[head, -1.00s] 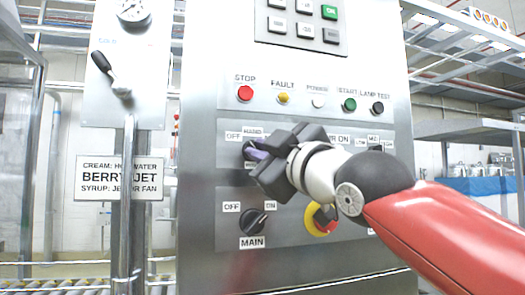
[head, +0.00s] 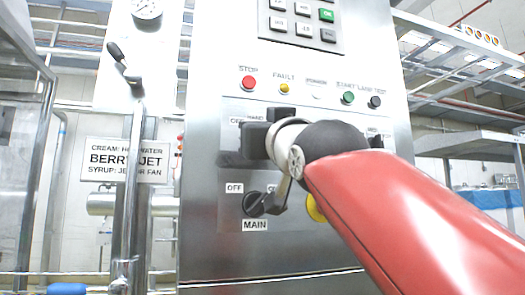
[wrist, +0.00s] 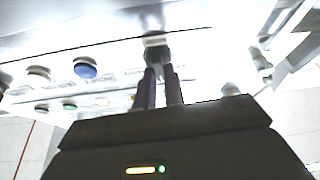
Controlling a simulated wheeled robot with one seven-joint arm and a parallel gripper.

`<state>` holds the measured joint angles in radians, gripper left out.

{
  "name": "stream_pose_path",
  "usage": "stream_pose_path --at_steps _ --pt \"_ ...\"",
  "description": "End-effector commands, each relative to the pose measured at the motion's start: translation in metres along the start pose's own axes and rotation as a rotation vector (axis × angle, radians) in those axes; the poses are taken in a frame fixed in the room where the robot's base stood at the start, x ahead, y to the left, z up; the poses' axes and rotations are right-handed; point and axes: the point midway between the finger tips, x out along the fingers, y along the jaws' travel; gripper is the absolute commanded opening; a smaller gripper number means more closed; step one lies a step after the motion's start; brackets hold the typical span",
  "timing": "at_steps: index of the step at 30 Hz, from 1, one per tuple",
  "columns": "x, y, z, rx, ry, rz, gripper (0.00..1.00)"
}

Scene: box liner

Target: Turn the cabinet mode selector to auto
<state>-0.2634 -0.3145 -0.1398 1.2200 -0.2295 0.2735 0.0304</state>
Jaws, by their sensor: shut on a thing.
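The mode selector is a dark knob (wrist: 157,52) on the grey cabinet panel, seen in the wrist view just beyond my fingertips. Its plate is right above it there, too small to read. My gripper (wrist: 158,76) is shut on the knob, with one purple-grey finger on each side. In the head view my gripper (head: 250,142) is against the selector row and hides the knob. The OFF (head: 237,121) and HAND (head: 254,121) labels show just above it. Any auto label is hidden, and I cannot tell where the knob points.
The MAIN switch (head: 254,204) sits just below my gripper. A yellow part (head: 315,209) shows partly behind my arm. The STOP button (head: 249,83) and other buttons are above, under a keypad (head: 303,20). A lever and pipe (head: 133,140) stand to the left.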

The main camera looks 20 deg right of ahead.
Motion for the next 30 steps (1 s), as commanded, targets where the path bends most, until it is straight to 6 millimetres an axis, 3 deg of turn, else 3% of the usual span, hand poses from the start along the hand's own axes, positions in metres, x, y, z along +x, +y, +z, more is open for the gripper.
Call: stream_pose_path --at_steps 21,30 --pt "0.0012 -0.0023 -0.0024 0.585 -0.003 0.251 0.00" --pt "0.0012 -0.0038 -0.0030 0.758 -0.002 0.319 0.00"
